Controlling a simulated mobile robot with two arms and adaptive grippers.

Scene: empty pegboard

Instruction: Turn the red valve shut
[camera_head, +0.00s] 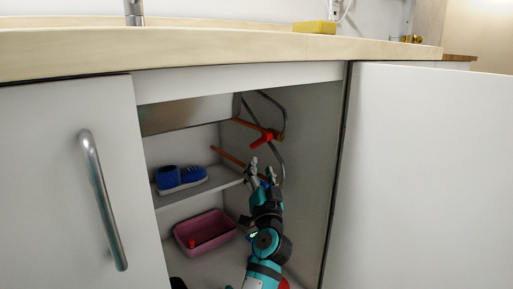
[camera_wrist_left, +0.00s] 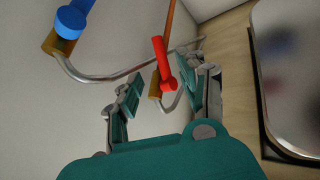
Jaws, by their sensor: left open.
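The red valve (camera_head: 262,139) sits on a pipe at the inner right wall of the open cabinet. Its red lever (camera_wrist_left: 159,58) also shows in the left wrist view, on a brass-coloured body. My left gripper (camera_head: 262,168) is inside the cabinet, just below the red valve, pointing up. In the left wrist view my left gripper (camera_wrist_left: 160,82) is open, with the red lever ahead between its spread fingers. I cannot tell whether they touch it. A blue valve (camera_wrist_left: 70,22) is at the upper left there. My right gripper is not in view.
A shelf holds a blue shoe (camera_head: 181,178); below it is a pink bin (camera_head: 205,230). Curved metal pipes run near the valves. The open cabinet door (camera_head: 430,170) is at right and a closed door (camera_head: 60,190) at left. A yellow sponge (camera_head: 314,27) lies on the countertop.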

